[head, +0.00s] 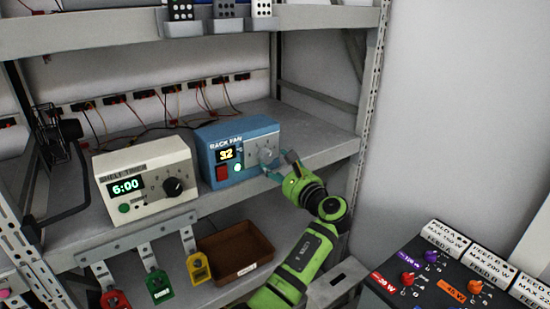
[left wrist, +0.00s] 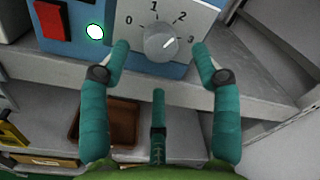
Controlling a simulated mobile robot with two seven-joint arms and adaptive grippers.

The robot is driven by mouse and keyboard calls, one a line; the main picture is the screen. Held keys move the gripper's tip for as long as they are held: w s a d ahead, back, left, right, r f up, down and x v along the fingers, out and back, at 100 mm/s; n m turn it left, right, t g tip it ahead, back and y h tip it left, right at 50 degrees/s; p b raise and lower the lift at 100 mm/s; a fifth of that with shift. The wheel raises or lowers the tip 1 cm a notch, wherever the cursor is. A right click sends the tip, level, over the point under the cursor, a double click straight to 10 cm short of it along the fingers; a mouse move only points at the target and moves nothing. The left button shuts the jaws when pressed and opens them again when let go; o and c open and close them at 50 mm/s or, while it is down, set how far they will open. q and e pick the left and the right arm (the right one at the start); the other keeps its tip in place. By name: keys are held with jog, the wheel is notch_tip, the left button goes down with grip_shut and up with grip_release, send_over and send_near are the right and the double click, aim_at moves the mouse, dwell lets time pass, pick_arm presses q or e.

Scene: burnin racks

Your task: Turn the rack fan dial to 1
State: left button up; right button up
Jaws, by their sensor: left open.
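The blue rack fan box (head: 222,138) stands on the middle shelf, with a display reading 32, a red switch and a lit green lamp. Its grey dial (head: 266,155) is on the right of its front. In the left wrist view the dial (left wrist: 161,42) sits among the marks 0, 1, 2 and 3, and its white line seems to point up-right, between 2 and 3. My left gripper (head: 281,166) is open in front of the dial. In the left wrist view its teal fingers (left wrist: 160,60) spread left, right and below the knob, apparently not gripping it. My right gripper is out of view.
A cream shelf timer (head: 143,178) showing 6:00 stands left of the fan box. Below are a brown tray (head: 236,254) and coloured tags (head: 157,283). A rack post (head: 371,100) rises at right. A dark feed panel (head: 440,285) with knobs is at lower right.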

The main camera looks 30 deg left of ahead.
aim_at(268, 159)
pick_arm(q)
jog(key=shift+p+x, duration=0.7)
jog(key=shift+x, duration=1.85)
jog(key=c, duration=1.1)
